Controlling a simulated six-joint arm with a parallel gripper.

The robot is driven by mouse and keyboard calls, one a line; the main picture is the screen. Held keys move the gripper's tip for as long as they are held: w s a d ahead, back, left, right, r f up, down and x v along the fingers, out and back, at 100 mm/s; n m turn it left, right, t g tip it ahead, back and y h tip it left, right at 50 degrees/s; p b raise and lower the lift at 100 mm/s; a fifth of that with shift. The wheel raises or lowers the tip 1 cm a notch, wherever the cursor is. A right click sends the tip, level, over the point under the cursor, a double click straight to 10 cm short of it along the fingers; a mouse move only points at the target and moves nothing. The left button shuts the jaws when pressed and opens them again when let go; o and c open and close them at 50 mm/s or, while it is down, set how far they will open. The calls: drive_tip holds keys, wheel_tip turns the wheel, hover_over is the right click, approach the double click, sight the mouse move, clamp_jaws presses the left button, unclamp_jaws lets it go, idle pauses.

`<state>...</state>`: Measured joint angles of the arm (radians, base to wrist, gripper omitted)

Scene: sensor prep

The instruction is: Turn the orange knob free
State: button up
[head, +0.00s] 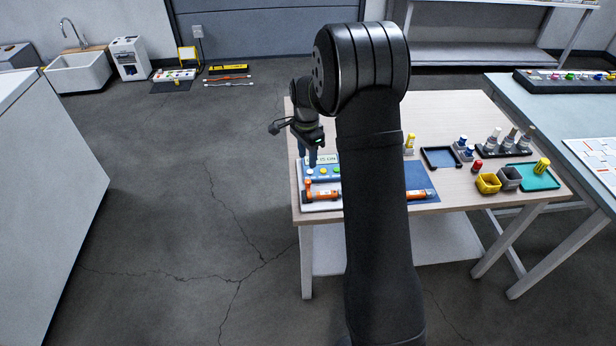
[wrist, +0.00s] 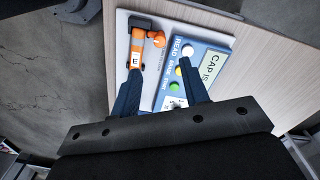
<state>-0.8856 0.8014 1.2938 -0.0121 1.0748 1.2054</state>
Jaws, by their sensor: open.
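The orange knob (wrist: 157,39) shows in the wrist view on a white base plate (wrist: 122,40), beside an orange cylinder (wrist: 137,48) in dark clamps. In the head view the knob (head: 308,184) is small, at the table's left end. A blue panel (wrist: 204,41) with a READ label, white, yellow and green buttons and a display reading "CAP IS" is to its right. My gripper (wrist: 160,68) is open and empty, its dark blue fingers apart over the plate. In the head view my gripper (head: 307,160) points down above the panel.
My arm hides the table's middle in the head view. A blue mat (head: 420,178) holds another orange cylinder (head: 420,195). To the right are a dark tray (head: 441,167), a yellow bin (head: 488,190), a grey bin (head: 509,185) and a teal tray (head: 545,182). Bare floor lies left of the table.

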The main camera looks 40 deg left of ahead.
sight(308, 181)
wheel_tip(308, 181, down, 9)
drive_tip(key=shift+d+f, duration=0.15)
clamp_jaws()
